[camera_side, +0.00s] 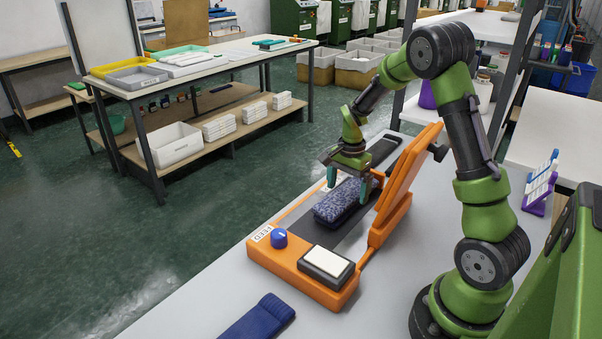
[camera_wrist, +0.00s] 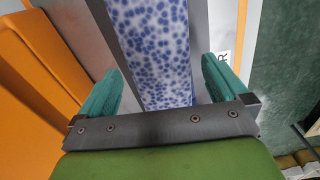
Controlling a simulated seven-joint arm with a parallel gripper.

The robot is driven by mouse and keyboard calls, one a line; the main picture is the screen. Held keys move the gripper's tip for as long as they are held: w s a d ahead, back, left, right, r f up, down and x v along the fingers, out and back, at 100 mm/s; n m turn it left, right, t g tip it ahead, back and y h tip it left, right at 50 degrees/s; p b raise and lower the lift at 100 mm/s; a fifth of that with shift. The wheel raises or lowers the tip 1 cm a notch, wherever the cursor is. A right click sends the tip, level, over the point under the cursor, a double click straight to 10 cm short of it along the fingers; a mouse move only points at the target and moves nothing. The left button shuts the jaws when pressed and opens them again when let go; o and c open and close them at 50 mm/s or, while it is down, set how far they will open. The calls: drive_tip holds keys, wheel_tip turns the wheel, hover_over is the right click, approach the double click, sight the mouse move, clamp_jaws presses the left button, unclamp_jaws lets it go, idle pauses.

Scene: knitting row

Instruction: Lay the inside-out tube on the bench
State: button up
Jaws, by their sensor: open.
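A speckled blue tube (camera_side: 342,201) lies on the dark strip of the orange machine in the side view. In the wrist view the tube (camera_wrist: 153,48) runs between the fingers, white with blue spots. My gripper (camera_side: 349,180) is at the tube's far end, fingers pointing down. In the wrist view my gripper (camera_wrist: 160,88) is open, with a gap between each finger and the tube. The white bench (camera_side: 225,296) carries the machine. The tube's far end is partly hidden by my gripper.
The orange machine (camera_side: 292,272) has a blue knob (camera_side: 280,238), a white-topped pad (camera_side: 326,262) and a raised orange flap (camera_side: 400,180) right of the tube. A dark blue folded piece (camera_side: 257,319) lies on the bench in front. Bare bench lies left of it.

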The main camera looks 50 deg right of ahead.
drive_tip(key=shift+f, duration=0.35)
drive_tip(key=shift+c, duration=0.5)
drive_tip(key=c, duration=0.9)
drive_tip(key=shift+c, duration=0.2)
drive_tip(key=shift+r, duration=0.15)
